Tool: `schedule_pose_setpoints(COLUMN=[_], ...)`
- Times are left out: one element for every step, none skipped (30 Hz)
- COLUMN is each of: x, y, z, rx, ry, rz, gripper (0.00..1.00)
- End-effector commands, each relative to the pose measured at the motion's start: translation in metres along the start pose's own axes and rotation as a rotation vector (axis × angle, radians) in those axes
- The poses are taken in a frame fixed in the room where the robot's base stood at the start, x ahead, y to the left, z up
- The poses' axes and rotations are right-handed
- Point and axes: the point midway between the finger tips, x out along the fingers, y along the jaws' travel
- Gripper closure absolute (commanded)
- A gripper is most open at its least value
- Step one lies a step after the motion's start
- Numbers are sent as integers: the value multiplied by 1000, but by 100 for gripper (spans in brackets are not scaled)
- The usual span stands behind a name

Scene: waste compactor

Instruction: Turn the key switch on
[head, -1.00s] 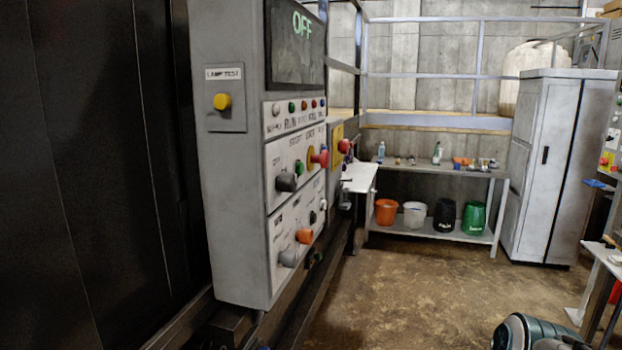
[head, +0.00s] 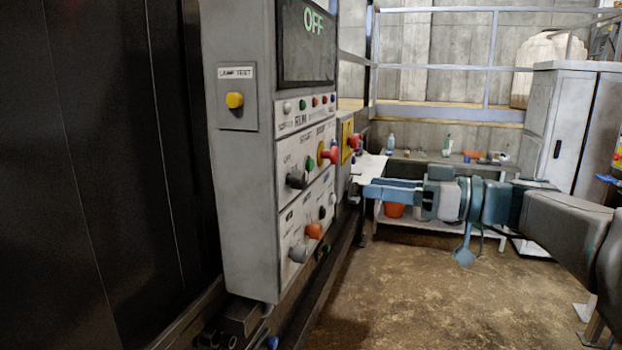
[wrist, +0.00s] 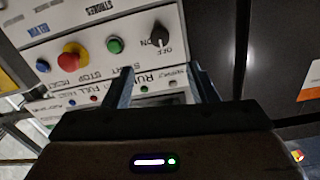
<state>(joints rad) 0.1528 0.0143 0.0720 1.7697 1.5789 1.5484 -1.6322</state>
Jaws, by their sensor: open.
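The key switch is a dark knob (head: 297,180) at the left of the control panel's middle row. The wrist view shows the knob (wrist: 160,33) upside down, with "OFF" and "ON" lettering around it. The panel display (head: 306,40) reads OFF in green. My gripper (head: 372,190) reaches in from the right in the head view, in front of the panel and apart from it. In the wrist view my gripper (wrist: 163,78) has its two fingers spread with nothing between them. The knob lies beyond the fingertips, roughly between them and near the right one.
A green button (wrist: 115,45) and a red stop button (wrist: 75,55) sit beside the knob. Grey (head: 298,253) and orange (head: 314,231) knobs protrude below. A yellow lamp test button (head: 234,100) is on the panel's side. The floor in front is clear.

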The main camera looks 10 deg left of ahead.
Motion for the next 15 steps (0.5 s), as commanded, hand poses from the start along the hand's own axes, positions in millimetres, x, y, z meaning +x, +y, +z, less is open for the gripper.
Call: schedule_pose_setpoints(x=[8,13,21,27,33,42,49,56,65,71,77,85,91,96,102], y=[-1,-1,-2,-1,-1,-2,-2,-1,-1,-1,-2,-1,-1,-1,-1], z=[-2,-2,-2,-2,-2,-2,-2,-2,-2,-2,-2,-2,-2,-1,-1], rx=[2,3,3,4,5,6,6,6,6,6,6,6,6,6,7], ry=[-1,-1,-2,-2,-3,-3,-4,-4,-3,-3,-3,-4,-4,-4,-4], rz=[-3,-4,-4,-4,-4,-5,-3,-4,-4,-3,-3,-3,-3,-2,-2], gripper=[48,48,48,48,48,48,48,48,48,48,48,48,48,48,48])
